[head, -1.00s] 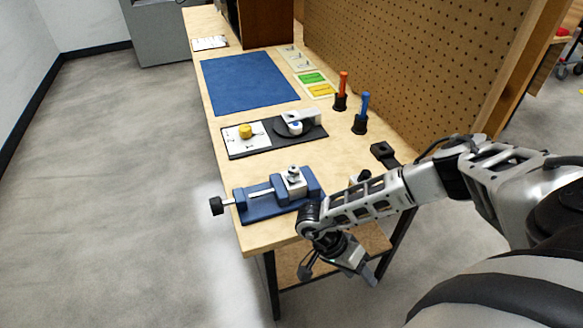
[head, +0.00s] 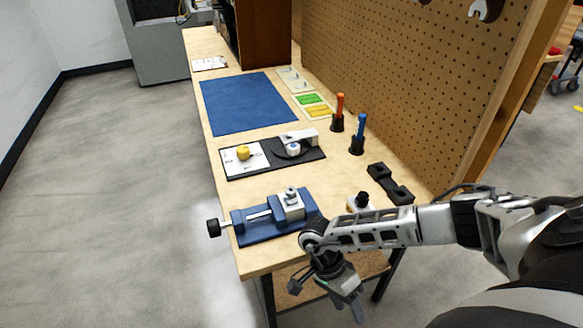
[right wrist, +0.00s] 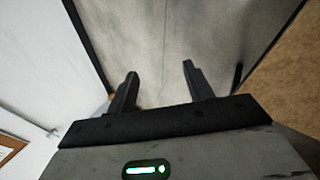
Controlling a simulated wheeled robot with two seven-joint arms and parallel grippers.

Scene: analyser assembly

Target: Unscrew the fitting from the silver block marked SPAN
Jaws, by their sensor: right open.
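In the head view, the silver block (head: 289,207) is held in the blue vise (head: 260,231) at the near end of the bench. A small metallic fitting (head: 291,192) stands on top of the block. The SPAN marking is too small to read. My right gripper (head: 325,299) hangs below and in front of the bench's near edge, apart from the vise. In the right wrist view, its two dark fingers (right wrist: 160,88) are spread with nothing between them. My left gripper is not in view.
Behind the vise is a black tray with a white card and yellow knob (head: 243,153). Orange (head: 339,106) and blue (head: 360,127) handled tools stand in black holders. A black holder (head: 391,183) lies right. A blue mat (head: 248,102) lies bare. A pegboard (head: 420,80) bounds the right.

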